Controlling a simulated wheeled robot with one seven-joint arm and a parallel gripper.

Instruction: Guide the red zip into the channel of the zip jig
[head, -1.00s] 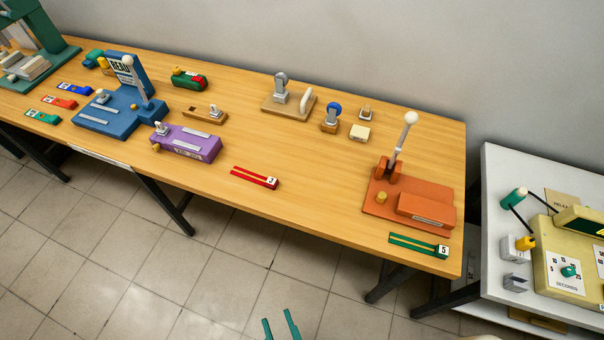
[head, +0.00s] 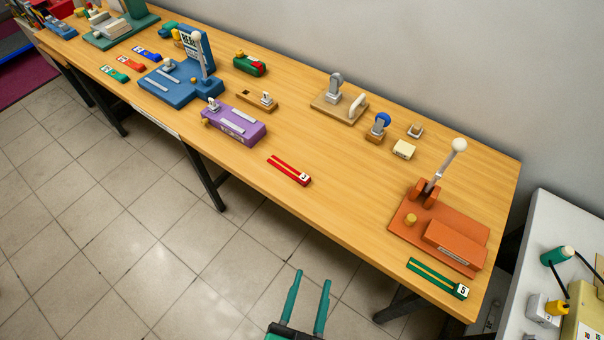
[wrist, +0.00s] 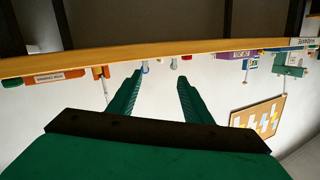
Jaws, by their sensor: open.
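The red zip (head: 289,170), two thin red strips joined at a numbered end block, lies flat near the front edge of the wooden table. A purple block (head: 234,124) with pale plates on top stands to its left; it may be the zip jig, but I cannot read its label. It also shows in the upside-down wrist view (wrist: 236,55). My gripper (head: 312,277) is open and empty, in front of the table over the floor, apart from the zip. In the wrist view its two green fingers (wrist: 160,76) point towards the table, with nothing between them.
An orange lever press (head: 440,238) and a green zip (head: 437,278) are at the table's right end. A blue lever fixture (head: 180,85) stands left of the purple block. The table (head: 340,190) is clear right of the red zip. A white table (head: 565,235) stands at right.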

